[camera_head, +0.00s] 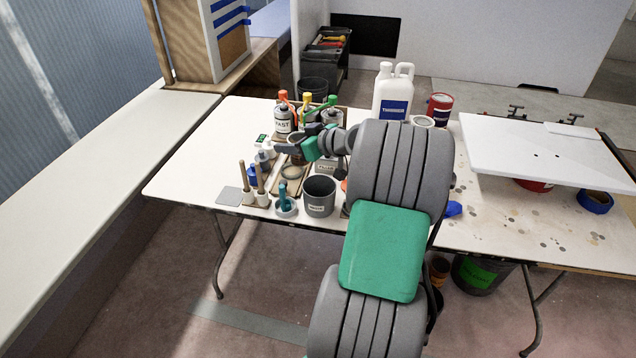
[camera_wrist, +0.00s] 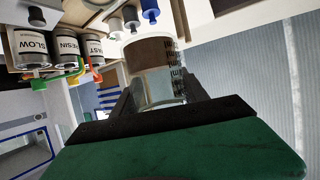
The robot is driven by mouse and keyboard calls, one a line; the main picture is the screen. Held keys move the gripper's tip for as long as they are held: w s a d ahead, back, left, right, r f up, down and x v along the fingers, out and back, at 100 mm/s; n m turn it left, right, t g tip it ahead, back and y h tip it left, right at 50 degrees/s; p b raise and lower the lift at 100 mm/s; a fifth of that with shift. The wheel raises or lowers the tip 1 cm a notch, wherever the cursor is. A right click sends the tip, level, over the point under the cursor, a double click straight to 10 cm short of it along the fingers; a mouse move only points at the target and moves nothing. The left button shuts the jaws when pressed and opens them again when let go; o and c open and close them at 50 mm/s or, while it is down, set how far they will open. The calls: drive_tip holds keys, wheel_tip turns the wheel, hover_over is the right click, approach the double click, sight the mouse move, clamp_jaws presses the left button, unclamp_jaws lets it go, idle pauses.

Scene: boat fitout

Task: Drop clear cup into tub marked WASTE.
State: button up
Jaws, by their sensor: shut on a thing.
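A clear cup (camera_wrist: 157,72) with dark printed marks on its side fills the middle of the wrist view. It sits between the two dark fingers of my gripper (camera_wrist: 158,92), which is shut on it. One part of the cup looks brown; I cannot tell if this is contents or background seen through it. In the head view my gripper (camera_head: 284,149) is over the left part of the table, behind and left of a dark grey open tub (camera_head: 320,200). The tub has a small pale label that seems to read WASTE. The cup is hard to make out in the head view.
Cans with coloured taps, one a FAST can (camera_head: 283,122), stand behind my gripper. Brushes in holders (camera_head: 255,190) and a teal-handled tool (camera_head: 284,195) stand left of the tub. A white jug (camera_head: 393,95) stands at the back. The table's left end (camera_head: 185,165) is clear.

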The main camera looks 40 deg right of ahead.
drive_tip(key=s+d+f+p, duration=0.2)
drive_tip(key=d, duration=0.5)
drive_tip(key=shift+w+f+b, duration=0.1)
drive_tip(key=shift+f+b, duration=1.05)
drive_tip(key=shift+f, duration=1.8)
drive_tip(key=o, duration=1.5)
drive_tip(key=b+v, duration=0.1)
drive_tip(key=v, duration=0.7)
drive_tip(key=shift+a, duration=0.15)
